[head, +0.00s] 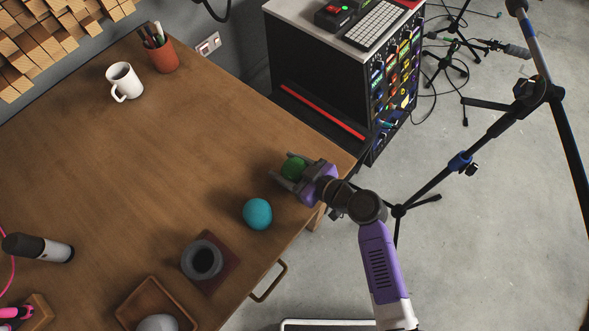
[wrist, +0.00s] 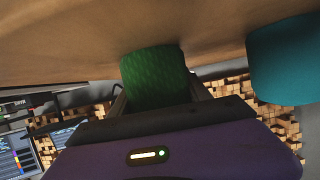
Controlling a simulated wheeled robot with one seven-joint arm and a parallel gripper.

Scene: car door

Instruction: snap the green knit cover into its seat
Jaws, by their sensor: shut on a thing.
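The green knit cover (head: 294,167) is small, rounded and textured. In the wrist view it (wrist: 155,76) stands out in front of the jaws, near the brown surface. My gripper (head: 288,171), with a purple body, is shut on it near the right edge of the wooden table. The gap between cover and table is hard to judge. A dark grey round holder (head: 203,259) with a black opening sits on a reddish-brown square base, down and left of my gripper; it looks like the seat. No cover shows in its opening.
A teal ball (head: 257,214) lies between my gripper and the holder. A wooden tray (head: 151,287) with a grey ball is at the front. The table's middle is clear.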

